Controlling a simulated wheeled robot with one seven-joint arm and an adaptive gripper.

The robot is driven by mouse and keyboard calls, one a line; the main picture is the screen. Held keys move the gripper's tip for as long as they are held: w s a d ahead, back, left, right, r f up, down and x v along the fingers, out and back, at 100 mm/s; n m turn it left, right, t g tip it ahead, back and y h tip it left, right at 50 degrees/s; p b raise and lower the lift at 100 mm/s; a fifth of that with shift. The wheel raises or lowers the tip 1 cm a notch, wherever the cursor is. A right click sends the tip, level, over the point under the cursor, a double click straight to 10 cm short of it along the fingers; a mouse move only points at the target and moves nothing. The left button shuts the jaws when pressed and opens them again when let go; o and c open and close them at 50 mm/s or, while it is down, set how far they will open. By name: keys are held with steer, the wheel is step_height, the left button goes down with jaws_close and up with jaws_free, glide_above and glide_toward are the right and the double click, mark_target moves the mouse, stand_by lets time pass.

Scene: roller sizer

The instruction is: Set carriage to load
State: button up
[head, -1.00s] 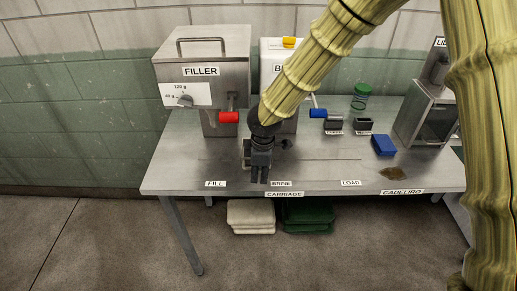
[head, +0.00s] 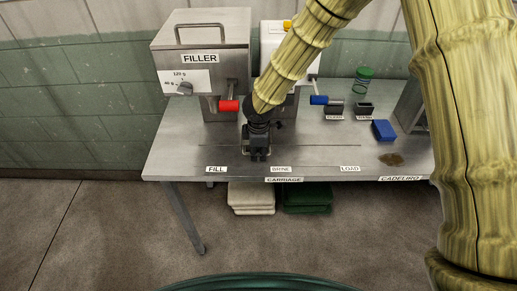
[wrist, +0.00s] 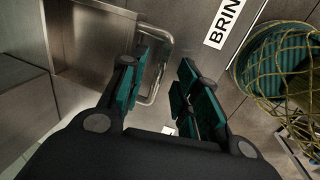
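The carriage, a small metal holder with a looped handle (wrist: 160,65), sits on the table's track line near the BRINE label (head: 281,169), and is mostly hidden behind my gripper in the head view. My gripper (head: 258,156) points down at it. In the wrist view my gripper (wrist: 165,92) has its fingers apart, with part of the handle showing between and beyond them, closest to the left finger. I cannot tell whether they touch. The LOAD label (head: 350,169) is on the table's front edge to the right; the FILL label (head: 216,169) is to the left.
The filler (head: 200,85) with its red-handled lever (head: 229,106) stands behind at left. A blue-handled lever (head: 319,100) projects behind at right. A blue block (head: 384,130), dark holders and a green-lidded jar (head: 362,80) stand farther right. The track toward LOAD looks clear.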

steer(key=shift+f, duration=0.25)
jaws_close()
